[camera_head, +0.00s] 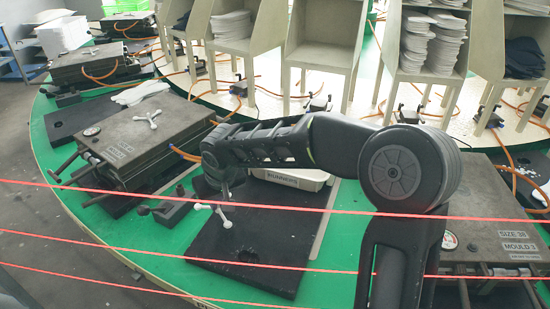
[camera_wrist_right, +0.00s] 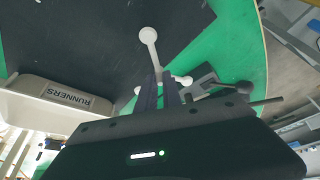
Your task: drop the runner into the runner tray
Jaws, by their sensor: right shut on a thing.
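A white three-armed runner (camera_head: 224,212) is in the jaws of my right gripper (camera_head: 226,203), over the black mat (camera_head: 250,248). In the right wrist view the runner (camera_wrist_right: 151,50) sticks out past the dark fingers of my right gripper (camera_wrist_right: 160,92), which are shut on it. The off-white runner tray (camera_head: 322,178), labelled RUNNERS, stands behind my right forearm, which hides part of it. In the right wrist view the runner tray (camera_wrist_right: 45,100) is left of the fingers, apart from the runner. My left gripper is not in view.
Another white runner (camera_head: 147,119) lies on the grey mould (camera_head: 125,150) at the left. A mould marked SIZE 38 (camera_head: 505,245) is at the right. Dark clamp parts (camera_head: 170,212) lie beside the mat. Red lines cross the foreground. Racks with insoles stand behind.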

